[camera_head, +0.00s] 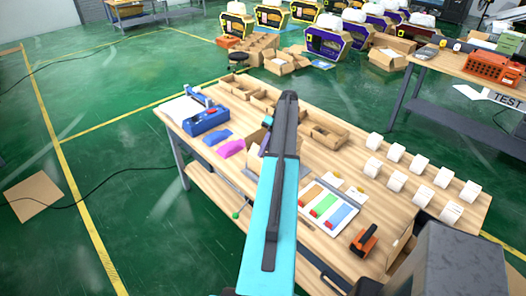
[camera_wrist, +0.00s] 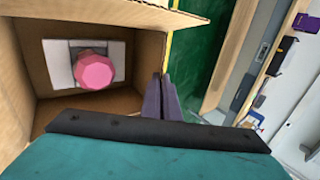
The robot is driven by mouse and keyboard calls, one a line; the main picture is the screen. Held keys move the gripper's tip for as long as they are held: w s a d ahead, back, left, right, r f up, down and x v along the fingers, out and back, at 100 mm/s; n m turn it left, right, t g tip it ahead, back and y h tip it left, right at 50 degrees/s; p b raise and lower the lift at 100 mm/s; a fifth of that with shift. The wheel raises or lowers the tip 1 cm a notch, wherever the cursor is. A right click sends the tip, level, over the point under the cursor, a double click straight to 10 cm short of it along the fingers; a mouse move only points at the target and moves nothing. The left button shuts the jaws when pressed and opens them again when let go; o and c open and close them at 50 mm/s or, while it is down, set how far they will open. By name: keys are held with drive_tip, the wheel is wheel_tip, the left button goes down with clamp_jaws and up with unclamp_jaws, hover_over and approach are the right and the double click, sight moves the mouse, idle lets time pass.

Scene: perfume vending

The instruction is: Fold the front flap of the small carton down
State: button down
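The small carton (camera_wrist: 142,62) is open in the wrist view. It holds a pink faceted object (camera_wrist: 95,70) on a white insert (camera_wrist: 58,62). One cardboard flap (camera_wrist: 110,12) stands out along the top edge of the opening, and another piece of cardboard (camera_wrist: 12,75) shows at the left. I cannot tell which is the front flap. My gripper (camera_wrist: 162,98) has its two fingers together, just right of the carton's lower right corner, with nothing seen between them. Contact with the carton is unclear. In the head view my arm hides most of the carton (camera_head: 254,142).
The wooden table (camera_head: 215,172) bears a blue device (camera_head: 206,120), blue and magenta pieces, cardboard trays (camera_head: 324,136), a tray of coloured strips (camera_head: 328,207), several white rolls (camera_head: 397,182) and an orange-black tool (camera_head: 364,239). Green floor lies open to the left.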

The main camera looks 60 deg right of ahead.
drive_tip(key=shift+f, duration=0.1)
idle(0.3)
drive_tip(key=c, duration=2)
unclamp_jaws()
